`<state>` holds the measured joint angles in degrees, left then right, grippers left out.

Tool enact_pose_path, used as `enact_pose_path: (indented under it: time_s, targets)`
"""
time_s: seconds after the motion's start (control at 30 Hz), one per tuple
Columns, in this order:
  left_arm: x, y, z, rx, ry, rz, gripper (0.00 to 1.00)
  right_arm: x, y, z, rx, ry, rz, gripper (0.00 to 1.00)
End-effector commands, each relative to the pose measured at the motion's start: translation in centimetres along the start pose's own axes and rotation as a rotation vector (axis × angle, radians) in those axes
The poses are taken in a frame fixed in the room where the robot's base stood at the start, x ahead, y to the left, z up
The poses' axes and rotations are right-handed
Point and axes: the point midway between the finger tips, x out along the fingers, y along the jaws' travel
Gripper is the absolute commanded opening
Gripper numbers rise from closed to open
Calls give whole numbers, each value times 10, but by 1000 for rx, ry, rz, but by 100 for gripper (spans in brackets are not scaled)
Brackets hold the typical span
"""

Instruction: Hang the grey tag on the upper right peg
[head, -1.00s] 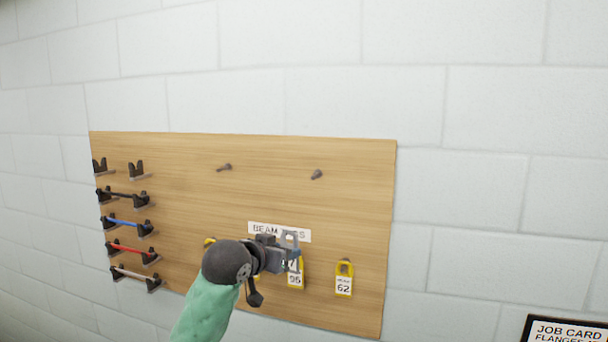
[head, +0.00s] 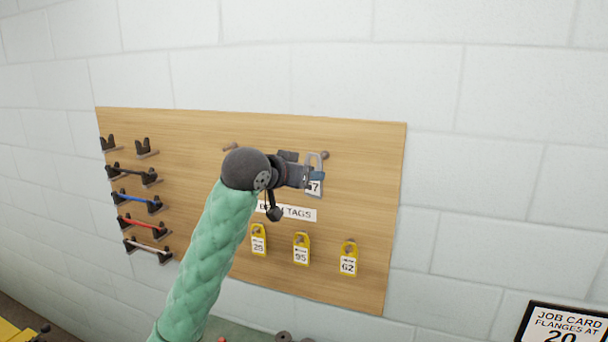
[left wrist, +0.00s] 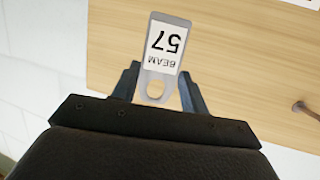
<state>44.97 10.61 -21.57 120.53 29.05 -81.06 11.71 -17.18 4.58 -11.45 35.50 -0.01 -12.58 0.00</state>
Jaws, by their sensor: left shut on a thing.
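The grey tag (head: 315,161), marked 57, is held by my left gripper (head: 313,176) in front of the board's upper right. My left gripper is shut on it. The upper right peg (head: 325,155) shows just right of the tag's top; I cannot tell whether they touch. In the left wrist view the tag (left wrist: 178,22) appears upside down between the fingers (left wrist: 158,85). Its hole shows only bare wood, with no peg seen in it. My right gripper is not in view.
The upper left peg (head: 230,147) is empty. Yellow tags 29 (head: 258,240), 95 (head: 301,250) and 62 (head: 348,260) hang below the label (head: 300,214). Racks with coloured rods (head: 138,202) line the board's left side. A job card (head: 565,325) is at lower right.

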Motion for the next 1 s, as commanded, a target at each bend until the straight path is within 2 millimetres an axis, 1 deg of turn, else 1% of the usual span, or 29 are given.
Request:
enact_pose_path:
  time_s: [0.53, 1.0]
  targets:
    - [25, -7, -5, 0, 0, 0, 19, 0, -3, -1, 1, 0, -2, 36]
    - [47, -12, -10, 0, 0, 1, 19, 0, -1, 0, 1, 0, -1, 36]
